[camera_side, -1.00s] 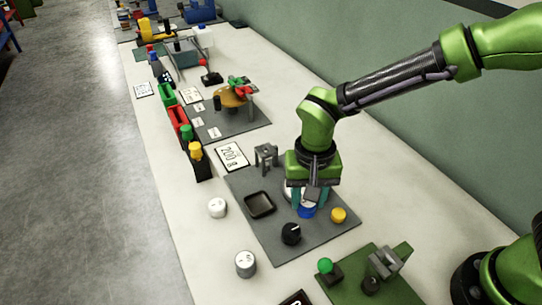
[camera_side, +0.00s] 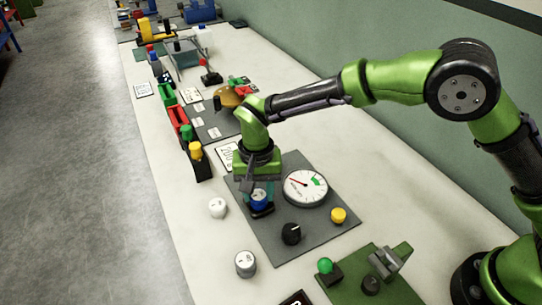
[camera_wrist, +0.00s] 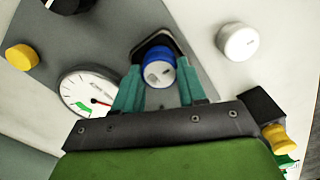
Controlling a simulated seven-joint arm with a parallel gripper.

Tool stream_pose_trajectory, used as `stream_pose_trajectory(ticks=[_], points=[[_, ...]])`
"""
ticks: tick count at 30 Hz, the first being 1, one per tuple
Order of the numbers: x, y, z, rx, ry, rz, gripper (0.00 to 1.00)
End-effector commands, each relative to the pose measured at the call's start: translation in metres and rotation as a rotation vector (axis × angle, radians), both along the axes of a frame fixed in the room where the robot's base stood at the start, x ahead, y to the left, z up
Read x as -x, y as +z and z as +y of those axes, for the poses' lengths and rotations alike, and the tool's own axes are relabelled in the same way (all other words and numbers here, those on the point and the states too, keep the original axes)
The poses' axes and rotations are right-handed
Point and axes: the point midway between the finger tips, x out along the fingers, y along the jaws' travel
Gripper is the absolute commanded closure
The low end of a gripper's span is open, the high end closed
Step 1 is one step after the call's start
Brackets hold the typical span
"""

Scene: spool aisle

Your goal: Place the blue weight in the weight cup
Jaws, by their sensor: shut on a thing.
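The blue weight (camera_side: 259,198) has a blue side and a pale top with dark marks. It also shows in the wrist view (camera_wrist: 159,71). My gripper (camera_side: 259,192) is shut on it, with a teal finger on each side in the wrist view (camera_wrist: 157,88). The weight cup (camera_side: 262,212) is the dark square tray on the grey board. The weight is over or in this cup; its dark rim shows behind the weight in the wrist view (camera_wrist: 152,38). I cannot tell whether the weight touches the cup's floor.
A round dial (camera_side: 305,188) with a red needle lies right of my gripper. White (camera_side: 217,208) and silver (camera_side: 245,264) weights stand on the bench to the left.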

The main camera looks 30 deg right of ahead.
Motion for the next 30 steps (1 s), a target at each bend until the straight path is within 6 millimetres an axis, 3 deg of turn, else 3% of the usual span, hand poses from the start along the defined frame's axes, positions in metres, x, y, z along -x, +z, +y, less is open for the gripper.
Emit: stream_pose_trajectory(ticks=[11, 12, 16, 25, 30], points=[[0.000, -0.004, 0.000, -0.001, 0.000, -0.002, 0.96], [0.000, -0.004, 0.000, 0.000, 0.000, -0.001, 0.53], [0.000, -0.004, 0.000, 0.000, 0.000, -0.001, 0.34], [0.000, -0.002, 0.000, -0.001, 0.000, -0.002, 0.34], [-0.001, 0.017, 0.001, -0.004, 0.000, -0.005, 0.34]])
